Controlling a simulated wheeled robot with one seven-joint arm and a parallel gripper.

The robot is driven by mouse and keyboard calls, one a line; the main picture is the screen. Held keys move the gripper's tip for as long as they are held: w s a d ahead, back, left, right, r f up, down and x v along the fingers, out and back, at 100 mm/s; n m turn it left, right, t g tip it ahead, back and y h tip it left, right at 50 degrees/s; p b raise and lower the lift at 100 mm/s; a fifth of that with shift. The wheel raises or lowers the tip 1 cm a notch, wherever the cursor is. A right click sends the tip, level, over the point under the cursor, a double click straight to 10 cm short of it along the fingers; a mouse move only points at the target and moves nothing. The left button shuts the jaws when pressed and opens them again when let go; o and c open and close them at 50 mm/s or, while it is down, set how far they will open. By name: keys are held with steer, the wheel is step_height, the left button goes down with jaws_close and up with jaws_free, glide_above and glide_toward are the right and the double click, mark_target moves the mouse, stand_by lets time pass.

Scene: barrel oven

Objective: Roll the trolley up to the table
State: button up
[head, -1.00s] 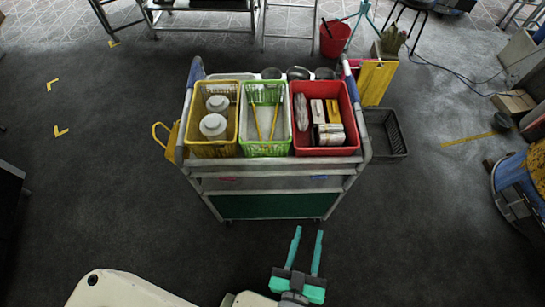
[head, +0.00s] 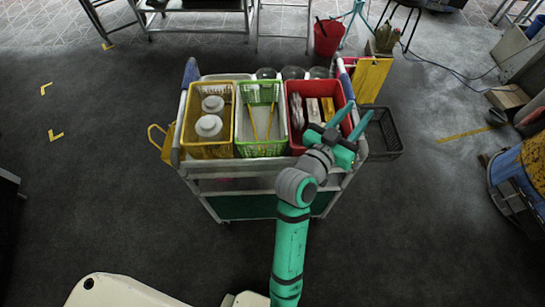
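The trolley (head: 225,186) stands in the middle of the head view, a grey frame with side rails and a green lower panel. On its top are a yellow basket (head: 208,151), a green basket (head: 260,149) and a red bin (head: 296,124), with dark round pots behind them. My gripper (head: 356,122) is open and appears empty. In the picture it overlaps the red bin's right side and the trolley's right rail; whether it touches them I cannot tell. My arm hides part of the trolley's front. A grey metal table (head: 195,32) stands at the top of the view.
A dark crate (head: 384,135) and a yellow board (head: 371,80) are right of the trolley. A red bucket (head: 328,38) stands behind it. A blue and yellow machine (head: 520,185) is at the right edge. The floor left of the trolley is mostly clear.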

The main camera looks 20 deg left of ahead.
step_height(320, 180, up, 2)
steer(key=w+a+m+g+h, duration=0.1)
steer(key=m+g+h, duration=0.1)
steer(key=m, duration=0.1)
steer(key=m+g+y, duration=0.5)
steer(key=m+g, duration=0.4)
steer(key=g, duration=0.3)
glide_toward(274, 159)
steer(key=x, duration=0.8)
steer(key=shift+s+f, duration=0.1)
steer(key=shift+f, duration=0.05)
jaws_close()
